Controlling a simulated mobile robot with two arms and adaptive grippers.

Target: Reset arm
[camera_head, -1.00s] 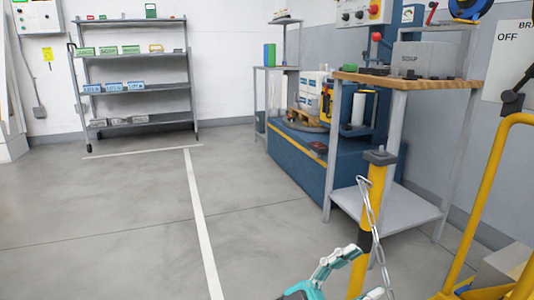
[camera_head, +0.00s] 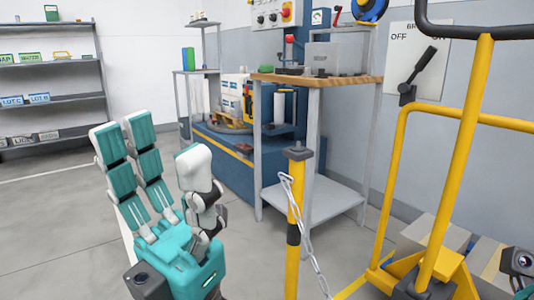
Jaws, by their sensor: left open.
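My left gripper (camera_head: 158,142), teal and white with three jointed fingers, stands at the lower left with its fingers pointing up. The fingers are spread open and nothing is between them. It is in front of the floor, left of the yellow post (camera_head: 294,205), and apart from it. At the lower right edge a small grey and teal piece of my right gripper (camera_head: 519,264) shows. Its fingers are out of the picture.
A chain hangs from the post. A yellow trolley frame (camera_head: 462,150) fills the right side. A wood-topped bench (camera_head: 330,82) stands behind the post. A lever board (camera_head: 430,45) hangs on the wall. A grey shelf rack (camera_head: 60,102) stands at the back left. Floor between is clear.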

